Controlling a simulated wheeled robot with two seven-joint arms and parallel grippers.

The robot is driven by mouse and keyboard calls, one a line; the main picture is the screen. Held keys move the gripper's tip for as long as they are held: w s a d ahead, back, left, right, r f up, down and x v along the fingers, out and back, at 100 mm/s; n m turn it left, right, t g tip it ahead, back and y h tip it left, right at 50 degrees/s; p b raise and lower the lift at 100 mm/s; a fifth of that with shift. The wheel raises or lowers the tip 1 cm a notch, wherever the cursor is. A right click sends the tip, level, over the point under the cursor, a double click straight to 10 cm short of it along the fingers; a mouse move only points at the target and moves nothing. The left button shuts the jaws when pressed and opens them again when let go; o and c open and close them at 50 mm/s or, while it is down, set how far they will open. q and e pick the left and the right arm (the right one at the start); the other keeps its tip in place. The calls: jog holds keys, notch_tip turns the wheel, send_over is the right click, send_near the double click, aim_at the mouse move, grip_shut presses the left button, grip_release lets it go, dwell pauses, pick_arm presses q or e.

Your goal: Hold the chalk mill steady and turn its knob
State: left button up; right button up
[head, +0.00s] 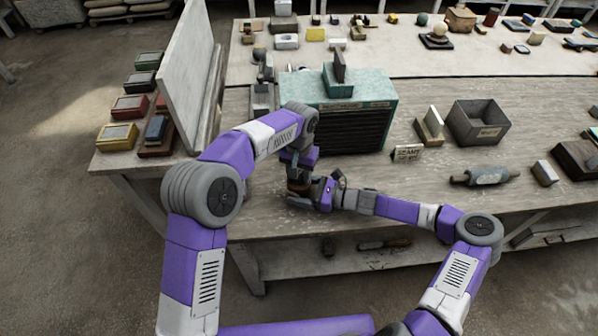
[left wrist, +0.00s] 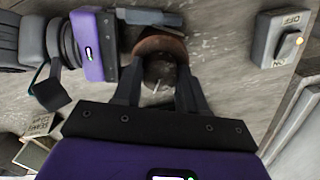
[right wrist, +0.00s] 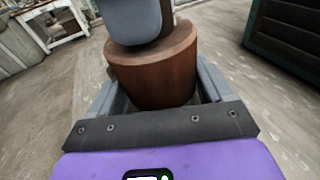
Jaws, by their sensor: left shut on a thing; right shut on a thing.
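The chalk mill (head: 298,188) is a brown wooden cylinder standing near the front edge of the bench, mostly covered by my grippers in the head view. In the right wrist view my right gripper (right wrist: 160,90) is shut around the mill's brown body (right wrist: 155,72), one finger on each side. My left gripper (left wrist: 160,82) comes from above, its fingers shut on the mill's dark top, the knob (left wrist: 158,72), where a small bright pin shows. A grey part of my left gripper hides the knob in the right wrist view.
An upright pale board (head: 190,75) is at the left. A sign (head: 407,153), an open grey bin (head: 478,122) and a grey roller (head: 485,176) lie to the right. A switch box (left wrist: 281,40) shows in the left wrist view.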

pick_arm(q)
jog(key=m, duration=0.5)
jog(key=shift+m, duration=0.3)
jog(key=m, duration=0.4)
jog(key=shift+m, duration=0.3)
jog(key=m, duration=1)
jog(key=shift+m, duration=0.4)
jog(key=m, duration=1)
jog(key=shift+m, duration=0.4)
jog(key=m, duration=0.7)
jog(key=shift+s+d+f+m, duration=0.2)
jog(key=shift+s+m, duration=0.05)
jog(key=shift+m, duration=0.3)
jog(key=shift+s+d+f+m, duration=0.15)
jog(key=shift+s+m, duration=0.05)
jog(key=shift+m, duration=0.35)
jog(key=shift+w+a+r, duration=0.2)
jog(key=shift+w+r, duration=0.05)
